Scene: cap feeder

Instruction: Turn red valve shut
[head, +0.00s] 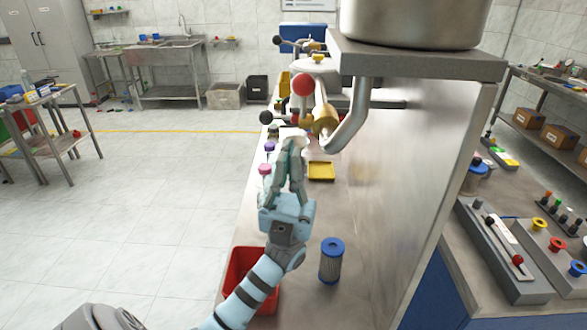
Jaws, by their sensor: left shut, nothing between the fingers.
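A red ball knob (303,85) sits at the upper end of a light lever on the brass valve (324,119), which joins a bent steel pipe (352,122) under the large metal vessel. My left gripper (291,146) is shut and empty. It points away from me, just below the valve in the picture; I cannot tell if it touches anything. My right gripper is not in view.
A red bin (240,268) and a blue-capped filter (331,262) stand near my left arm. A yellow tray (321,171) lies beyond on the bench. A tall metal panel (400,190) bounds the right side. Open floor lies left.

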